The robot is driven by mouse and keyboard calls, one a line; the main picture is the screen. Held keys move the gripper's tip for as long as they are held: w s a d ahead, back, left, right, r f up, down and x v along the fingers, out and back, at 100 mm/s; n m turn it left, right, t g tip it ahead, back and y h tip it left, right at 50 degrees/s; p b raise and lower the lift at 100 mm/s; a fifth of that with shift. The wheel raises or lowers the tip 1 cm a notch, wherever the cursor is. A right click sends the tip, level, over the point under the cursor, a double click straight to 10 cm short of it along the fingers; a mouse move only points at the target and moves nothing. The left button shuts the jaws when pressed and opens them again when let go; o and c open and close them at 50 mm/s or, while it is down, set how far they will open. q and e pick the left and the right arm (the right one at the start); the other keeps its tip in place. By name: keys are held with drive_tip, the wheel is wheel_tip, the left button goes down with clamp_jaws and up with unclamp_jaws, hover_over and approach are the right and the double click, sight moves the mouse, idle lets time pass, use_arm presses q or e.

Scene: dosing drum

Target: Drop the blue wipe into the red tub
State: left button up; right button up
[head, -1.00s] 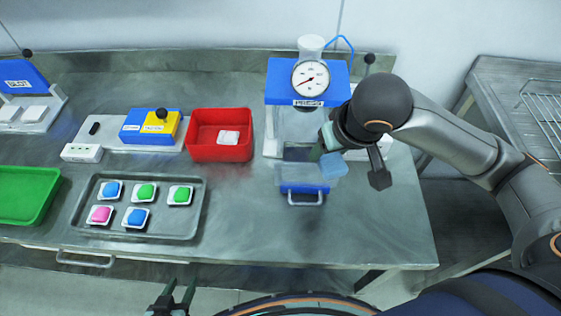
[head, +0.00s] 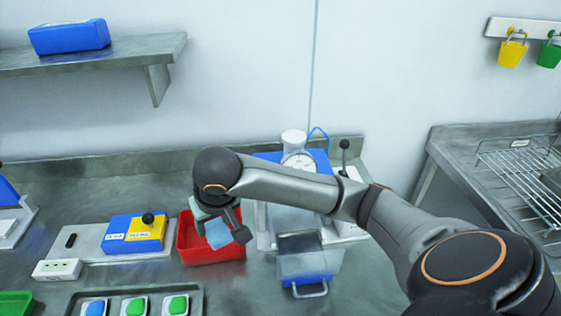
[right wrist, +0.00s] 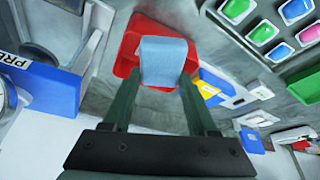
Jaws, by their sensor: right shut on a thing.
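The blue wipe (head: 219,234) hangs from my right gripper (head: 222,220), which is shut on it. The red tub (head: 190,250) stands on the bench, and in the head view the wipe appears over its right part. In the right wrist view, the wipe (right wrist: 163,62) hangs beyond the fingertips (right wrist: 158,85), with the red tub (right wrist: 130,52) behind it. The wipe's height above the tub is hard to tell. The arm and wipe hide part of the tub's inside. My left gripper is out of view.
The press (head: 299,163) with its gauge stands right of the tub, partly behind my right arm. A blue and yellow box (head: 146,233) with a lever is to the left. A tray of colored pods (head: 200,297) is in front. A drying rack (head: 525,170) is at right.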

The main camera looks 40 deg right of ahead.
drive_tip(key=w+d+f+m+h, duration=0.1)
drive_tip(key=w+d+m, duration=0.2)
drive_tip(key=w+d, duration=0.35)
drive_tip(key=shift+w+a+f, duration=0.3)
drive_tip(key=shift+w+f, duration=0.05)
drive_tip(key=shift+f, duration=0.7)
drive_tip(key=shift+w+a+f, duration=0.35)
drive_tip(key=shift+f, duration=0.7)
drive_tip(key=shift+w+a+f, duration=0.3)
drive_tip(key=shift+w+f, duration=0.05)
drive_tip(key=shift+f, duration=0.7)
drive_tip(key=o, duration=1.3)
drive_tip(key=shift+c, duration=0.2)
drive_tip(key=shift+r, duration=0.1)
drive_tip(key=v, duration=1.2)
drive_tip(key=shift+r, duration=0.25)
drive_tip(key=shift+w+a, duration=0.1)
drive_tip(key=shift+a, duration=0.05)
